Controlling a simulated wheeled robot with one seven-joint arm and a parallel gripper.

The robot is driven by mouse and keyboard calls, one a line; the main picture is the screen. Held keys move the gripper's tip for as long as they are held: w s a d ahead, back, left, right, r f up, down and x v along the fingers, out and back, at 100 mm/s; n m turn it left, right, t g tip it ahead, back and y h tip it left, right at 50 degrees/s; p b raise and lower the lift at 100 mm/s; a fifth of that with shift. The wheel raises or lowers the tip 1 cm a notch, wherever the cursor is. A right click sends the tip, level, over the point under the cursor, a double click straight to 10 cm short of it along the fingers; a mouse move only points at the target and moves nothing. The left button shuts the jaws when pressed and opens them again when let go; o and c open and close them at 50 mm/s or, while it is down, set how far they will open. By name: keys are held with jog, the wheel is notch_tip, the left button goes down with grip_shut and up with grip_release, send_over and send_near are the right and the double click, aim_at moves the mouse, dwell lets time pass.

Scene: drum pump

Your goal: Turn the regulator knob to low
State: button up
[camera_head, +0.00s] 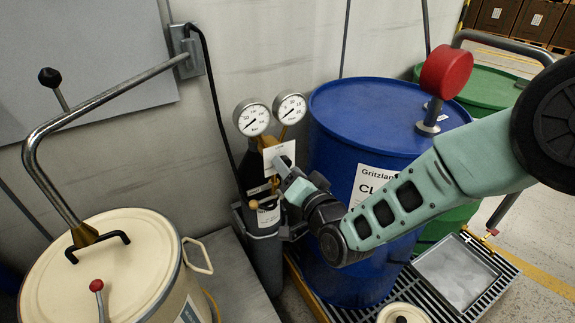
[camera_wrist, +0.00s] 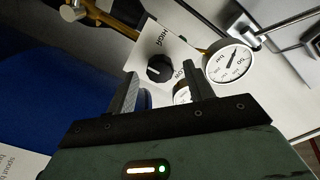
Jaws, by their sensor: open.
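The black regulator knob (camera_wrist: 160,68) shows in the wrist view on a white label plate (camera_wrist: 178,52). "HIGH" is printed above the knob, and a partly hidden word shows at its lower right. A small white mark is on the knob, but its exact pointing is hard to read. My gripper (camera_wrist: 161,80) is open, with one finger on either side of the knob in the picture; I cannot tell if either touches it. In the head view, my gripper (camera_head: 284,168) is at the plate (camera_head: 279,153), and the knob is hidden.
Two dial gauges (camera_head: 251,118) (camera_head: 290,108) sit above the dark gas cylinder (camera_head: 265,245). A blue drum (camera_head: 350,110) stands close on the right, with a red-capped fitting (camera_head: 446,72). A cream drum (camera_head: 110,265) with a bent pipe stands at left. A wall is behind.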

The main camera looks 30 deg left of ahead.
jog(key=shift+w+a, duration=0.35)
jog(key=shift+a, duration=0.3)
jog(key=c, duration=1)
jog(key=shift+o, duration=0.2)
